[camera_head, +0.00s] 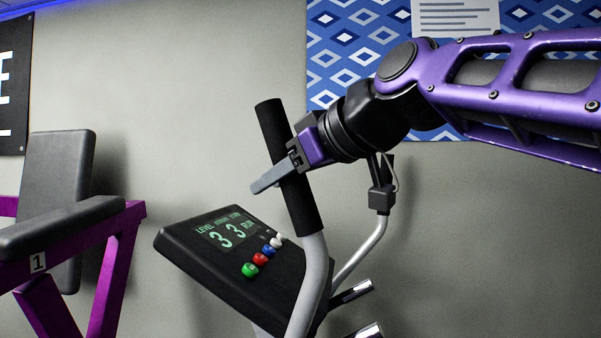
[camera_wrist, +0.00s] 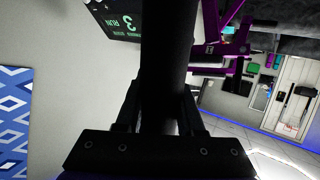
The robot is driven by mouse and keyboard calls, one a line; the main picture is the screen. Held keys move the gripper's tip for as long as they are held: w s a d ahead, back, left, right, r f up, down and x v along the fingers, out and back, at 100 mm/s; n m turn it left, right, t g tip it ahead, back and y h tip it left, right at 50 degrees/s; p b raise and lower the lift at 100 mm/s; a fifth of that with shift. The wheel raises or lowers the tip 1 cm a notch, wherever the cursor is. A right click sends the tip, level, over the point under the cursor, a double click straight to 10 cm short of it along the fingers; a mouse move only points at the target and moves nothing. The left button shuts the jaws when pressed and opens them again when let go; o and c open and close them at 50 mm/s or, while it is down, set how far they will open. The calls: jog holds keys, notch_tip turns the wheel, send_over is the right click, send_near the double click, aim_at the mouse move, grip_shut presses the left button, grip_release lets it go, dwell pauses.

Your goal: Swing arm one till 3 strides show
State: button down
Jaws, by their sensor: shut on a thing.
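My gripper (camera_head: 280,176) is shut around the black foam grip (camera_head: 284,150) at the top of a grey machine arm. The foam grip also fills the middle of the wrist view (camera_wrist: 168,50), between the dark fingers. The console (camera_head: 190,262) stands just below and left of the grip. Its screen (camera_head: 228,232) shows two green 3s, with the words LEVEL and RUN. Another small label there is too small to read surely. Part of the screen, with a 3 and RUN, shows in the wrist view (camera_wrist: 128,24). I see no number on the held arm.
The console carries green, red, blue and white buttons (camera_head: 265,256). A second arm with a dark block (camera_head: 381,198) stands right of the held one. A purple-framed bench (camera_head: 120,250) marked 1 stands at the left. Grey wall lies behind.

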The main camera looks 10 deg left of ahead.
jog(key=c, duration=0.5)
grip_release()
jog(key=shift+d, duration=0.1)
jog(key=v, duration=1.7)
jog(key=shift+s+d+r, duration=0.1)
jog(key=shift+d+r, duration=0.05)
